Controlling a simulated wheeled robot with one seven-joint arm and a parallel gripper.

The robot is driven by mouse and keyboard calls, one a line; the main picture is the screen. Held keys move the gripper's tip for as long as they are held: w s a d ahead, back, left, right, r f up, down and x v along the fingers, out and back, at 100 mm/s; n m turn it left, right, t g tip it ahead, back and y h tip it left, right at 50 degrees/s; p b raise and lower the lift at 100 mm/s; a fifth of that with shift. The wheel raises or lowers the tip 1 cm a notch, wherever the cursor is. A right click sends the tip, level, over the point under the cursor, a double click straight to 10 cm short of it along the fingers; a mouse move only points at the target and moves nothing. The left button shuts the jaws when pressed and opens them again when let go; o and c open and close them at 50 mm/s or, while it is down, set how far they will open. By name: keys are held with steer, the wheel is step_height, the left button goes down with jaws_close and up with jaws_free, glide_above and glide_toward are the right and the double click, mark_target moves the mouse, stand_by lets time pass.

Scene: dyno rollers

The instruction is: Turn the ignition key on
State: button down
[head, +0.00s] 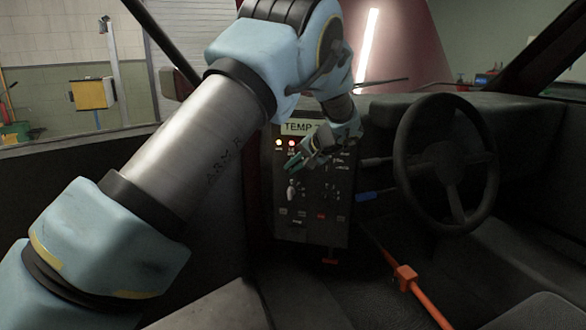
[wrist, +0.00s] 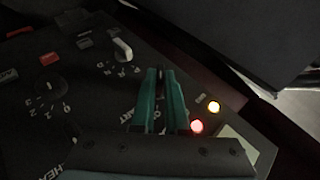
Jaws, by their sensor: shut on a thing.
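The dark control panel (head: 300,237) stands left of the steering wheel in the head view and fills much of the wrist view (wrist: 85,75). My gripper (head: 314,160) is at the upper part of this panel. Its teal fingers also show in the wrist view (wrist: 161,75), close together and pointing at the panel. They are shut on the ignition key, which the fingers mostly hide, so its angle cannot be told. A partly covered white label lies beside the fingers. A yellow light (wrist: 214,106) and a red light (wrist: 197,126) glow on the panel next to the fingers.
A pale selector handle (wrist: 122,49), a black knob (wrist: 47,92) and a red button (wrist: 48,59) are near my fingers on the panel. The steering wheel (head: 402,160) is to the right. A blue lever (head: 372,195) and an orange lever (head: 405,274) stick out nearby.

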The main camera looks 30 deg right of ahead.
steer(key=c, duration=0.9)
jaws_free()
steer(key=b+v, duration=0.1)
steer(key=v, duration=0.9)
steer(key=shift+s+d+r, duration=0.1)
steer(key=shift+s+r, duration=0.15)
steer(key=shift+s, duration=0.05)
